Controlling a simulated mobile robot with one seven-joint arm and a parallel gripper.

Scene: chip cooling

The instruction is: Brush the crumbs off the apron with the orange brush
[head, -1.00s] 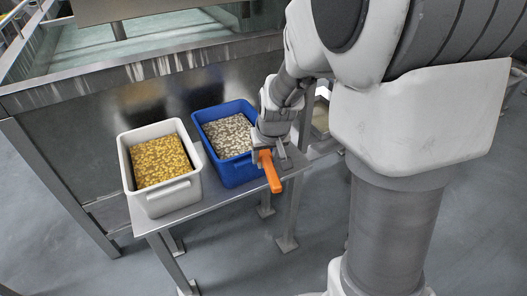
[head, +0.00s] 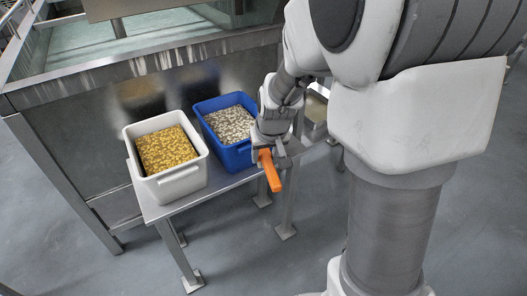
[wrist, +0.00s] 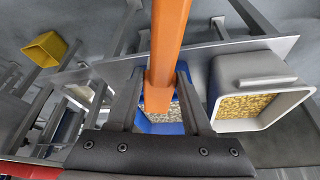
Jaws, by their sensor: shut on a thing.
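The orange brush (head: 270,171) is held in my gripper (head: 272,156), which is shut on it. In the head view the brush hangs at the front edge of the table, in front of the blue crate. In the wrist view the orange brush (wrist: 167,45) runs up from between the two fingers of my gripper (wrist: 163,92). I cannot make out bristles. The apron and the crumbs cannot be made out in either view.
A white crate (head: 182,183) of yellow chips and a blue crate (head: 238,156) of pale pieces stand on a narrow metal table (head: 215,185). A metal tank (head: 75,160) stands behind. A yellow bin (wrist: 47,48) shows in the wrist view. Grey floor lies in front.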

